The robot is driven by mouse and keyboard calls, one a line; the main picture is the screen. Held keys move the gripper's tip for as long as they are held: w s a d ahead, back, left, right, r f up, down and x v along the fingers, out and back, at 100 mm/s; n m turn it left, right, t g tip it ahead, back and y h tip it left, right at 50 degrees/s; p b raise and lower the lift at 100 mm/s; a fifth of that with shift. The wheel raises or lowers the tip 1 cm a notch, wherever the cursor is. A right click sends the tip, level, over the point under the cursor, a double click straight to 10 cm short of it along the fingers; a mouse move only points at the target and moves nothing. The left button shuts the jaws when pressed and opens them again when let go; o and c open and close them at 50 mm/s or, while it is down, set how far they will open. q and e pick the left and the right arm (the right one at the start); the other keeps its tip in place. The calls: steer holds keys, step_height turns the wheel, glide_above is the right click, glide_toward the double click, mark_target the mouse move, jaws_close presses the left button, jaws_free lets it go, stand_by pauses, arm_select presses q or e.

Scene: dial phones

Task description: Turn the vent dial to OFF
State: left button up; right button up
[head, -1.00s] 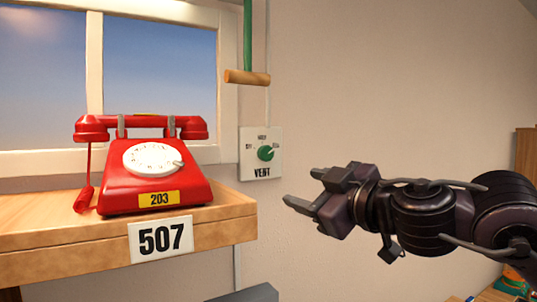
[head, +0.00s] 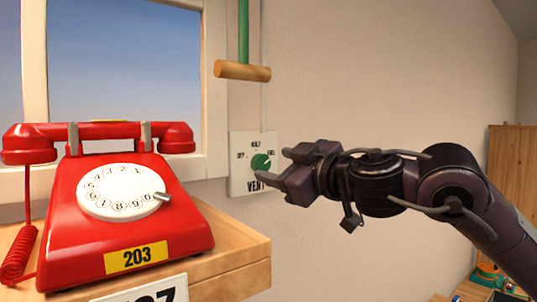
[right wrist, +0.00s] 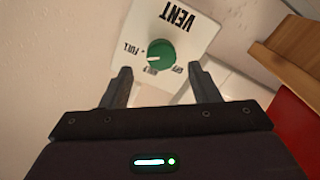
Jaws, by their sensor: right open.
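The vent dial (head: 261,162) is a round green knob on a white plate (head: 238,180) marked VENT, on the wall right of the window. In the right wrist view the dial (right wrist: 161,52) appears upside down, with its pale pointer mark towards FULL and the OFF label on the other side. My right gripper (head: 273,165) is open, its fingertips close to the plate's right side in the head view. In the right wrist view the dial lies just beyond and between the open fingertips (right wrist: 160,68), with nothing held. My left gripper is out of view.
A red dial phone (head: 120,235) stands on a wooden shelf (head: 235,255) left of and below the vent plate. A wooden pull handle (head: 242,70) hangs on a green cord above the plate. Bare wall (head: 370,80) lies to the right.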

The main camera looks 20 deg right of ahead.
mark_target(264, 163)
steer(key=x, duration=0.2)
steer(key=shift+w+a+p, duration=0.2)
steer(key=shift+w+p, duration=0.15)
steer(key=shift+p, duration=0.05)
steer(key=shift+w+a+f, duration=0.15)
steer(key=shift+w+f, duration=0.05)
steer(key=shift+w, duration=0.35)
steer(key=shift+s, duration=0.1)
steer(key=c, duration=1)
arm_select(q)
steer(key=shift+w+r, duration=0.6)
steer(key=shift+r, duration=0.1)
arm_select(e)
steer(key=shift+o, duration=0.2)
